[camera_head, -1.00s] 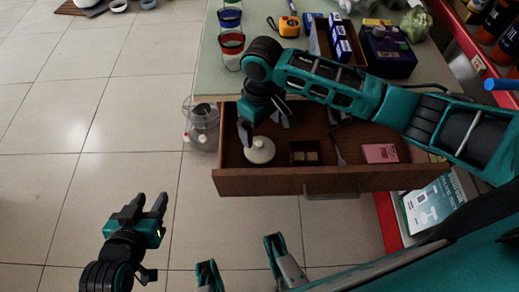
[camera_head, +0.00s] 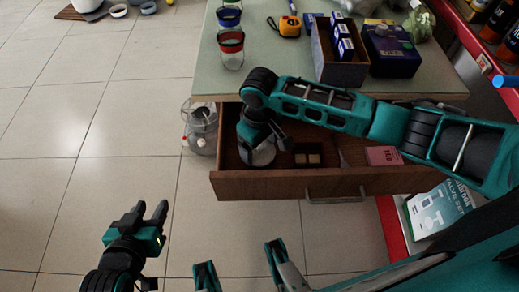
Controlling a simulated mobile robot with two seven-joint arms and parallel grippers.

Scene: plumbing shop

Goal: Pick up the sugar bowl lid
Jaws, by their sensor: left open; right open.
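The white, round sugar bowl lid (camera_head: 262,157) lies in the left part of the open wooden drawer (camera_head: 290,184). My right gripper (camera_head: 264,142) points down into the drawer directly over the lid, with its jaws open. It hides the lid's knob and upper part, and I cannot tell whether the fingers touch it. My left gripper (camera_head: 150,211) is open and empty, out over the floor to the left of the drawer.
In the drawer, a small dark box with pale cubes (camera_head: 307,158) and a pink box (camera_head: 383,155) lie to the right. On the counter (camera_head: 275,75) stand jars (camera_head: 230,50), a tape measure (camera_head: 290,26) and a dark blue box (camera_head: 392,50). Floor to the left is mostly clear.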

